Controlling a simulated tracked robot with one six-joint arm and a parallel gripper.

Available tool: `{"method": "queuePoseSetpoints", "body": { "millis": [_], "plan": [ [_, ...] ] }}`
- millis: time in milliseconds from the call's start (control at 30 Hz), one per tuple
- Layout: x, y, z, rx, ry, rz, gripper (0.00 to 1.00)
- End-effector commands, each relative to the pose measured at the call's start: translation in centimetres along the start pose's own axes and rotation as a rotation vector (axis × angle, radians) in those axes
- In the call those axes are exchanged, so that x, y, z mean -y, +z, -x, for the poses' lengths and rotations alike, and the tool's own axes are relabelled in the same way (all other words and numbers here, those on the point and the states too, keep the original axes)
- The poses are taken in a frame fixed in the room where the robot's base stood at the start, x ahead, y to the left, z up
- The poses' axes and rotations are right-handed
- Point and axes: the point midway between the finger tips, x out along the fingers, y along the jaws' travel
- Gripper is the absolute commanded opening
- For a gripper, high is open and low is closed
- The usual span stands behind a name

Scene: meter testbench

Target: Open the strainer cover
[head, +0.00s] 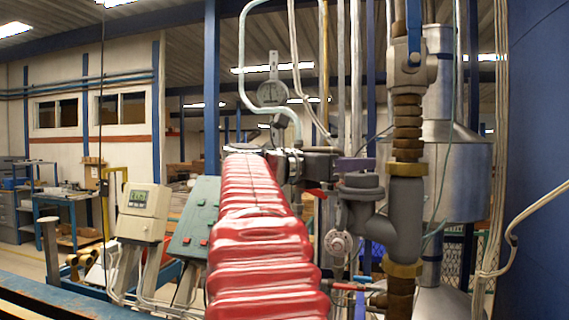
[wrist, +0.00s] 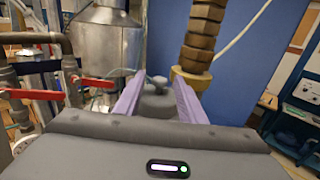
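The strainer (head: 405,222) is a grey Y-shaped body on the vertical pipe in the head view. Its round grey cover (head: 361,184) sits on the branch that points up and left. My gripper (head: 356,166) comes from the left, its purple finger close above the cover. In the wrist view, the two purple fingers of my gripper (wrist: 158,80) stand apart, with the grey cover (wrist: 158,103) showing between them. I see no clear grip on it; whether the fingers touch its sides cannot be told. The gripper's dark body hides the lower part of the cover.
Brass fittings (head: 407,125) and a blue-handled valve (head: 412,65) stand above the strainer. A metal tank (head: 465,180) stands behind. Red-handled valves (wrist: 97,82) and pipes lie left in the wrist view. A round gauge (head: 271,93) and a meter box (head: 145,212) stand left.

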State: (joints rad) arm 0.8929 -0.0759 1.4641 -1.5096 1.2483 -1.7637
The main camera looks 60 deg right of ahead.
Motion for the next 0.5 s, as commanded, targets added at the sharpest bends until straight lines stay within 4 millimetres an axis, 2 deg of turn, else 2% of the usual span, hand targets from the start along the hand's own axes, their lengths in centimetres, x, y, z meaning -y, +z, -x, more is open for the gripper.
{"method": "queuePoseSetpoints", "body": {
  "millis": [200, 500],
  "plan": [
    [0.0, 0.0, -2.1, -0.001, -0.002, 0.0, 0.37],
    [-0.1, 0.0, -2.5, -0.001, 0.001, 0.0, 0.37]
  ]
}}
